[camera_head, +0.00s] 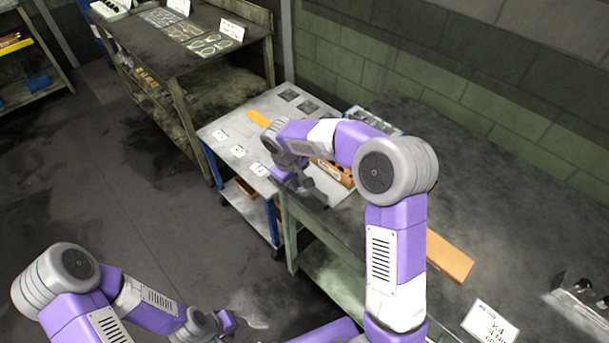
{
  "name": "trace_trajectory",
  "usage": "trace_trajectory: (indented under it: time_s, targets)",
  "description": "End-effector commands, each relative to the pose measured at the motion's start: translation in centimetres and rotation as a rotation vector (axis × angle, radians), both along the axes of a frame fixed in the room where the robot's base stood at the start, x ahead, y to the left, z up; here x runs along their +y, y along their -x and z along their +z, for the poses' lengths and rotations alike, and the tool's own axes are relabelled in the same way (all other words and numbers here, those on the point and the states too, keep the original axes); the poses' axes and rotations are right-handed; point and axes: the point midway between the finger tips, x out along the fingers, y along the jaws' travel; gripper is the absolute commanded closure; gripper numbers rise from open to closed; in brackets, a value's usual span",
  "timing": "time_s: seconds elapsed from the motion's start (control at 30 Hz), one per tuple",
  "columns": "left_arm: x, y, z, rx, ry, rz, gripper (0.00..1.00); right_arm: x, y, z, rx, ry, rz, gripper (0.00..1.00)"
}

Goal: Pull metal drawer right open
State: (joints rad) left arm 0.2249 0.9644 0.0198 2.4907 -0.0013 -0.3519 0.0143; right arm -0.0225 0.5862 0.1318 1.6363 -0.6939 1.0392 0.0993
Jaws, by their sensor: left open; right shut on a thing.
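My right gripper (311,194) is at the near left edge of the dark workbench (490,190), beside the light metal table. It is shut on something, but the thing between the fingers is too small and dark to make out. I cannot clearly pick out the right metal drawer or its handle; my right arm covers part of the bench there. My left gripper (240,322) is open and empty, low over the floor at the bottom of the view, apart from the furniture.
The light metal table (215,137) holds white cards and dark squares. An orange-brown box (340,174) stands by my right gripper. An orange board (448,256) and a white sign (490,325) lie on the bench. A shelf unit (168,58) stands behind; floor at left is clear.

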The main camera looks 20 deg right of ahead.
Motion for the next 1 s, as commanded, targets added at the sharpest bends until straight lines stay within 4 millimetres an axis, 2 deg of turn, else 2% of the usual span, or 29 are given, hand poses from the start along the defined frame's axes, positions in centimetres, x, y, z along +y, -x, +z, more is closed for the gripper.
trace_trajectory:
  time_s: [0.13, 0.47, 0.5, 0.67, 1.0]
  targets:
    - [-0.01, 0.0, -0.1, 0.0, 0.0, 0.0, 0.57, 0.69, 0.24, 0.06, -0.001, 0.0, 0.001, 1.0]
    - [0.0, 0.0, -0.09, 0.0, 0.0, 0.0, 0.57, 1.02, 0.34, 0.04, 0.001, -0.005, 0.002, 1.0]
    - [0.0, 0.0, -0.09, 0.0, 0.0, 0.0, 0.57, 1.05, 0.36, 0.03, 0.001, -0.005, 0.002, 0.89]
    - [0.0, -0.01, -0.1, 0.0, 0.0, 0.0, 0.57, 0.98, 0.34, 0.02, 0.001, -0.004, 0.002, 0.65]
    - [0.0, 0.0, 0.04, 0.0, 0.0, 0.0, 0.57, 0.84, 0.29, 0.44, -0.001, -0.002, 0.0, 0.65]
